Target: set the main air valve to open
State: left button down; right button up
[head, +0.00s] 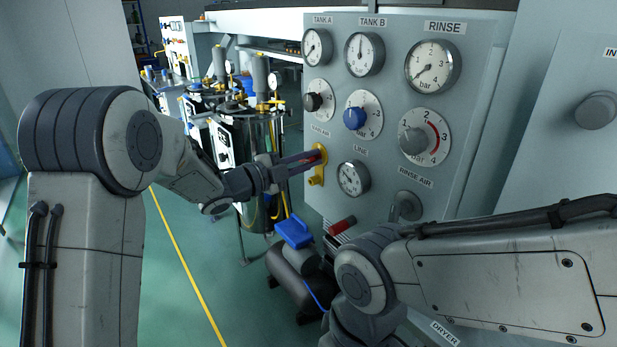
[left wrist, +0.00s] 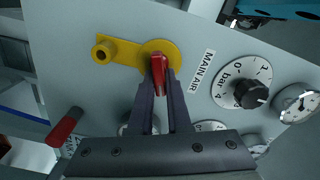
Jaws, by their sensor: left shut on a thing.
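The main air valve has a yellow body (head: 319,177) low on the left edge of the grey panel; the left wrist view shows its yellow plate (left wrist: 125,51) beside the MAIN AIR label. Its red handle (left wrist: 159,69) sits at the round end of the plate and, in that view, points down, roughly across the plate's length. My left gripper (head: 300,163) is shut on the red handle; its two fingers (left wrist: 160,85) lie on either side of it. The handle's root is partly hidden. My right arm shows at lower right, but its gripper is not seen.
The panel (head: 483,60) carries several gauges and knobs right of and above the valve. A second red handle (head: 342,225) juts out below it, also in the left wrist view (left wrist: 65,127). A blue-topped machine (head: 293,232) stands on the floor below. Green floor (head: 180,285) is clear at left.

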pick_arm(q)
jog(key=f+m+b, duration=0.1)
jog(key=m+b, duration=0.1)
jog(key=b, duration=0.2)
jog(key=shift+m, duration=0.4)
jog(key=shift+r+m+b, duration=0.1)
jog(key=shift+m+b, duration=0.6)
jog(key=shift+b, duration=0.25)
jog(key=c, duration=0.9)
grip_release()
jog(key=shift+r, duration=0.1)
jog(key=v, duration=1)
jog(key=shift+s+a, duration=0.2)
jog(key=shift+a, duration=0.05)
